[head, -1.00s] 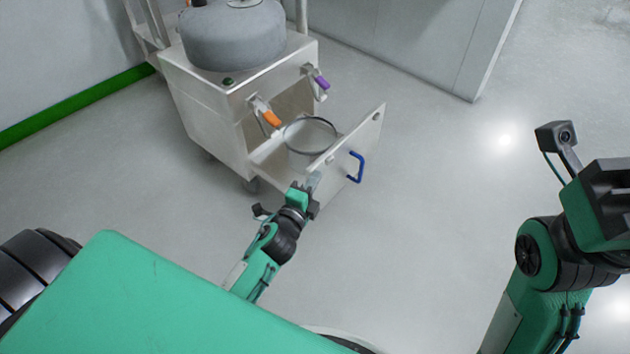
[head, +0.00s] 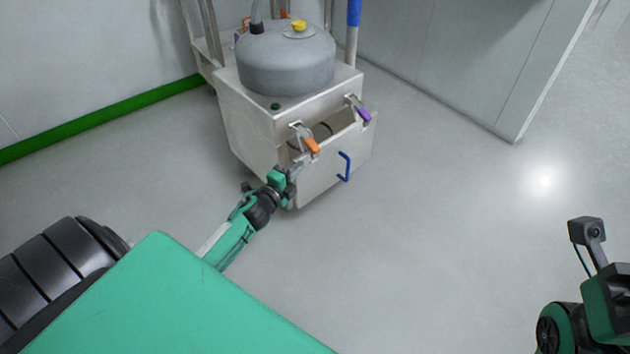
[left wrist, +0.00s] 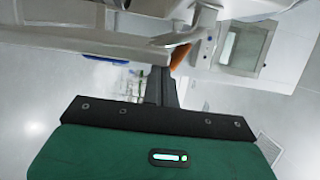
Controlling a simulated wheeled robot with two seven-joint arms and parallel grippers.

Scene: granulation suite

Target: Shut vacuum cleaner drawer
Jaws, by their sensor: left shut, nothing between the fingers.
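The vacuum cleaner (head: 285,62) is a grey metal drum on a boxy steel cabinet. Its drawer (head: 322,182) is mostly pushed in, with a gap left at the top showing a dark rim inside. A blue handle (head: 344,167) is on the drawer front and also shows in the left wrist view (left wrist: 103,58). My left gripper (head: 294,170) is shut and empty at the left part of the drawer front; I cannot tell if it touches. Its dark fingers (left wrist: 160,86) show in the left wrist view. My right arm is at the right edge, its fingers out of view.
An orange-tipped latch (head: 311,145) and a purple-tipped latch (head: 362,113) hang over the drawer opening. A pale wall panel (head: 470,60) stands behind on the right. The floor (head: 430,240) in front and to the right is clear.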

